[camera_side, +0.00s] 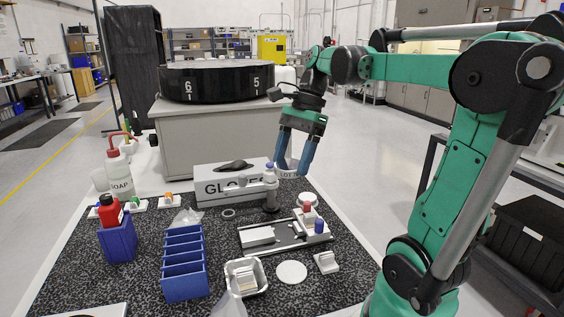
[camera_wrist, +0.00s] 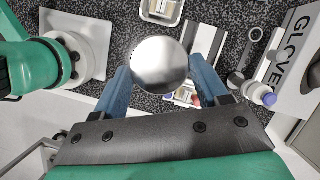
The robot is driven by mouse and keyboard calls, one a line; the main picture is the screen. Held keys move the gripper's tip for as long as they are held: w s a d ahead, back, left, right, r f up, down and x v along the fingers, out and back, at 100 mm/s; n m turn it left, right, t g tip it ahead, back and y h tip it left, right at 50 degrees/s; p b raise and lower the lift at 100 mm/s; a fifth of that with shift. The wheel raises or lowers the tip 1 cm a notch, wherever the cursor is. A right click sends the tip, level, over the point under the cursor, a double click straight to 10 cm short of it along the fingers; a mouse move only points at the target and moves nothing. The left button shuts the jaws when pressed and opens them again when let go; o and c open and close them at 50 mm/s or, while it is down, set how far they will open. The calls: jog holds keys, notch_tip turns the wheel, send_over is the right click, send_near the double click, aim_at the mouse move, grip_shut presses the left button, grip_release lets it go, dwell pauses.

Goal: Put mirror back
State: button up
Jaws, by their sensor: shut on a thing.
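The mirror (camera_wrist: 159,65) is a round, shiny silver disc held between my gripper's blue fingers in the wrist view. My gripper (camera_side: 292,168) is shut on it, pointing down in the air above the table beside the glove box; the mirror is small and hard to make out there. A grey fixture (camera_side: 259,237) with a light block and red and blue capped parts lies on the speckled table, below and apart from my gripper. In the wrist view the mirror and fingers hide part of the fixture (camera_wrist: 182,97).
A glove box (camera_side: 215,187) and a bottle on a stand (camera_side: 270,190) are close to my gripper. The table's right edge is fairly clear.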

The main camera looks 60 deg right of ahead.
jog(key=s+a+f+n+g, duration=0.1)
jog(key=s+a+f+n, duration=0.1)
jog(key=a+n, duration=0.1)
send_over(291, 272)
jog(key=d, duration=0.1)
notch_tip(291, 272, down, 13)
jog(key=shift+d+f, duration=0.1)
jog(key=shift+f, duration=2.45)
jog(key=o, duration=1.4)
jog(key=shift+f, duration=0.1)
jog(key=shift+o, duration=0.2)
